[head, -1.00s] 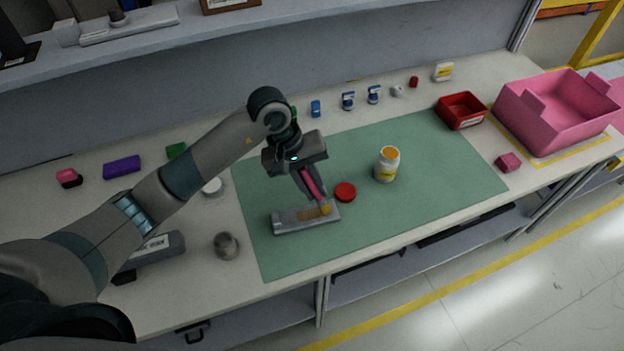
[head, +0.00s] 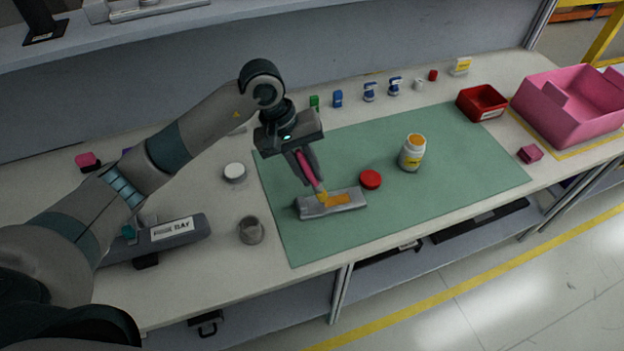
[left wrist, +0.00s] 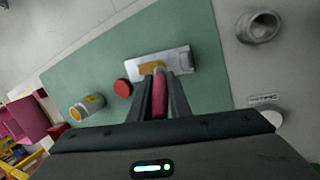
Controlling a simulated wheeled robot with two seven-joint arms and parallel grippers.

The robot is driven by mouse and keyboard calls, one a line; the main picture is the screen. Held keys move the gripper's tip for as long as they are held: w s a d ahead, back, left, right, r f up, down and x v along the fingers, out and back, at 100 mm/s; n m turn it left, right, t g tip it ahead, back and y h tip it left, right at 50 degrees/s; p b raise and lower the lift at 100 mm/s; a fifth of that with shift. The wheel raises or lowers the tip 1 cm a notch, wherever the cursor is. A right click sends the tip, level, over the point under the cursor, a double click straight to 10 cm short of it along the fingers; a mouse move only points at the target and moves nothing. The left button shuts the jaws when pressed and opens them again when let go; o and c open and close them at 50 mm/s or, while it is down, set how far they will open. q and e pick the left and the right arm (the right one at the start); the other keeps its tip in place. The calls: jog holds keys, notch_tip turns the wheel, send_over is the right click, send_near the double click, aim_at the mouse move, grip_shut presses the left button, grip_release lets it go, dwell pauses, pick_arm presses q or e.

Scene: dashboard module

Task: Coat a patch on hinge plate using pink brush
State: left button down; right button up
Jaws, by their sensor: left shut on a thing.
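My left gripper (head: 306,178) is shut on a pink brush (head: 307,170), which points down with its yellowish tip low over the hinge plate. In the left wrist view the brush (left wrist: 159,97) sits between the two dark fingers (left wrist: 160,100). The grey metal hinge plate (head: 350,205) lies on the green mat (head: 440,150). An orange-yellow patch (head: 338,199) shows on its top, right of the brush tip; it also shows in the left wrist view (left wrist: 150,67). I cannot tell whether the tip touches the plate. My right gripper is not in view.
An open white jar (head: 411,158) with orange content and a red lid (head: 370,179) stand right of the plate. A grey metal cup (head: 251,230) is to the left. A red bin (head: 482,103) and pink crate (head: 572,110) are at right. Small items line the back.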

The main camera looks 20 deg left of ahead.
pick_arm(q)
jog(key=shift+w+d+r, duration=0.1)
jog(key=shift+d+r, duration=0.05)
jog(key=shift+r, duration=0.45)
jog(key=shift+w+d+r, duration=0.1)
jog(key=shift+d+r, duration=0.05)
jog(key=shift+r, duration=0.45)
jog(key=shift+p+v, duration=0.35)
jog(key=shift+v, duration=0.8)
jog(key=shift+d+r, duration=0.35)
jog(key=shift+r, duration=0.4)
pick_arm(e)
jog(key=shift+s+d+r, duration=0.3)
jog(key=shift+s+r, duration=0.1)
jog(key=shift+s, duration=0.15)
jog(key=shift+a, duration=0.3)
